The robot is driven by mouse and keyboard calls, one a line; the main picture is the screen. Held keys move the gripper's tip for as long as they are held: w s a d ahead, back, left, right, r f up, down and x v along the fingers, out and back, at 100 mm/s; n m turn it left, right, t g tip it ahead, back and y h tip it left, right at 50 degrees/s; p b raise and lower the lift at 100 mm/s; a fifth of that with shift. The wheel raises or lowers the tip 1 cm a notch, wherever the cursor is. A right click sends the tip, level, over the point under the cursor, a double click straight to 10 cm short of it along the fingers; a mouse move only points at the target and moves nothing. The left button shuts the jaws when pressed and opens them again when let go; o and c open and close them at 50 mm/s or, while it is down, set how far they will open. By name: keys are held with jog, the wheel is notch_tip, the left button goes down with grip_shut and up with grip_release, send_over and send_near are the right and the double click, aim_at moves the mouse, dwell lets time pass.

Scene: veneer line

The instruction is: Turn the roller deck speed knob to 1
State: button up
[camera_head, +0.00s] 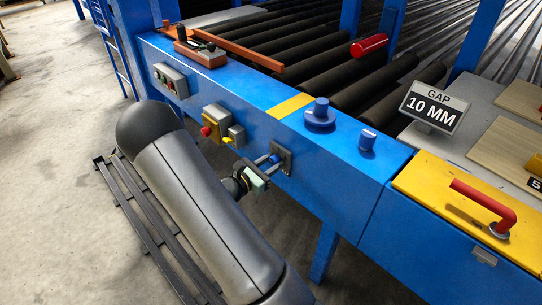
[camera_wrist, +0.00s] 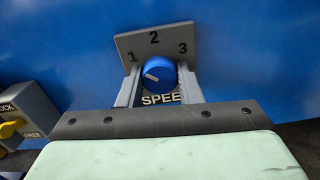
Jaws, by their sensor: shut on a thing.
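The blue speed knob (camera_wrist: 159,73) sits on a dark grey plate (camera_wrist: 122,43) marked 1, 2 and 3, with SPEE legible below it. A pale mark on the knob lies left of its middle, on the side of the 1; its exact aim is hard to tell. My gripper (camera_wrist: 159,88) has one finger on each side of the knob and is shut on it. In the head view, my gripper (camera_head: 262,170) reaches the plate (camera_head: 285,154) on the front of the blue frame, and the knob is largely hidden there.
Left of the plate are a grey box with a yellow knob (camera_wrist: 12,128), marked FREE, and a red button on a yellow box (camera_head: 212,128). Blue knobs (camera_head: 320,113) stand on top of the frame. A GAP 10 MM sign (camera_head: 433,105) stands at right.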

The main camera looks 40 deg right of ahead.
jog(key=shift+a+n+p, duration=0.1)
jog(key=shift+n+p, duration=0.6)
jog(key=shift+n, duration=0.1)
jog(key=shift+f, duration=0.1)
jog(key=o, duration=1)
jog(key=a, duration=0.5)
jog(key=s+a, duration=0.1)
jog(key=a, duration=1.1)
jog(key=shift+s+a+p, duration=0.15)
jog(key=shift+a+p, duration=0.05)
jog(key=shift+p, duration=0.15)
